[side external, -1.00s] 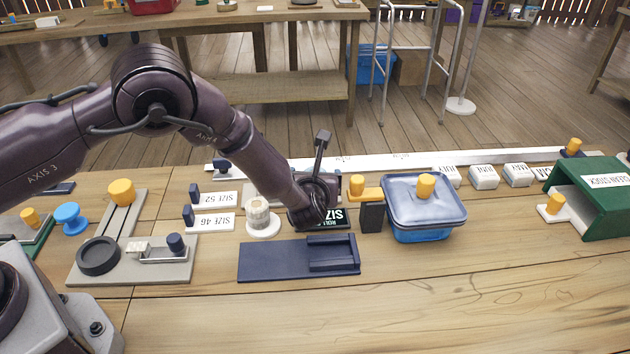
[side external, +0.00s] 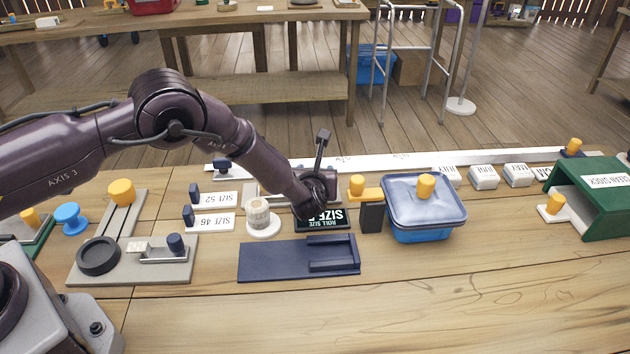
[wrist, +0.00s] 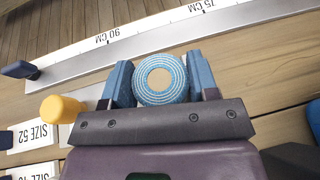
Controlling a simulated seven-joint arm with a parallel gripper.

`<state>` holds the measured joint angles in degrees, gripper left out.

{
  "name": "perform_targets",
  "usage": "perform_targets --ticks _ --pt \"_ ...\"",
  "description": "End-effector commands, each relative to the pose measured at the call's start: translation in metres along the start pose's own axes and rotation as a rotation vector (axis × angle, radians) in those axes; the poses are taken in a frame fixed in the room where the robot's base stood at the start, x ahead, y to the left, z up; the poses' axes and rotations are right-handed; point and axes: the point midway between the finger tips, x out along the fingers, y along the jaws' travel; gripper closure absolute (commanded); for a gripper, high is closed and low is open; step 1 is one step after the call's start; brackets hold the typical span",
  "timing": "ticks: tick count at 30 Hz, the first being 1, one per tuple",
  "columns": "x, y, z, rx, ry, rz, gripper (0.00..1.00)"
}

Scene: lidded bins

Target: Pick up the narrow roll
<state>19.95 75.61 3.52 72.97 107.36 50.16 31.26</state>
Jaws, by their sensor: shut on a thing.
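In the wrist view the roll (wrist: 160,78) shows end-on, with blue and white rings around a tan core. It sits between the two blue fingers of my gripper (wrist: 160,85), which are shut on it from both sides. In the side view my gripper (side external: 318,190) is near the dark "ROLL SIZE" sign (side external: 322,220); the arm and wrist hide the fingers and the held roll there. A cream roll (side external: 258,212) stands upright on a white round base, left of my gripper. I cannot tell how its width compares with the held roll.
A dark blue tray (side external: 272,262) lies in front of the sign. A blue lidded bin (side external: 424,235) and a dark block (side external: 371,217) stand to the right. Size labels (side external: 213,222) lie to the left. A long ruler (side external: 430,161) runs behind. The front tabletop is clear.

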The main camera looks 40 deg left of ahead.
Motion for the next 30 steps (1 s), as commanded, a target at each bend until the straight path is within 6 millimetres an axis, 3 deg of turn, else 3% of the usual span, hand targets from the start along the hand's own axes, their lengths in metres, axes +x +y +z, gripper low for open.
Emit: perform_targets --ticks 8,16,25,30 --pt "-0.001 -0.001 0.003 -0.001 -0.001 -0.001 0.73" --pt "-0.014 0.0 0.034 -0.003 -0.003 -0.001 0.73" --pt "-0.073 0.033 0.073 -0.002 -0.002 -0.003 0.73" --pt "-0.105 0.058 0.075 0.0 -0.001 -0.002 0.73"
